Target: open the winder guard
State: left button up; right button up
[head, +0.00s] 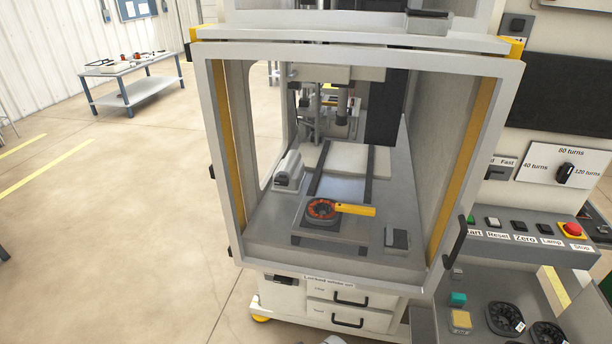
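The winder guard (224,150) is a large pale frame across the front of the winder, with a clear view through it. A black bar handle (456,240) sits at its lower right edge. The guard appears to be shut, but I cannot tell surely whether a clear pane fills it. Behind it, an orange-wound ring (321,209) with a yellow-handled tool or bar (354,209) rests on a plate on the winder bed. Neither of my grippers is clearly in view, and nothing is seen touching the handle.
A control panel with a red stop button (572,229) stands right of the handle. Below it, a grey tray area holds black round parts (504,318) and a yellow block (460,319). Drawers (350,300) lie under the winder. The floor (110,220) at left is clear.

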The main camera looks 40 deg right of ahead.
aim_at(509, 71)
jog(key=z, duration=1.6)
jog(key=l+z, duration=0.1)
jog(key=l, duration=0.25)
jog(key=k, duration=0.05)
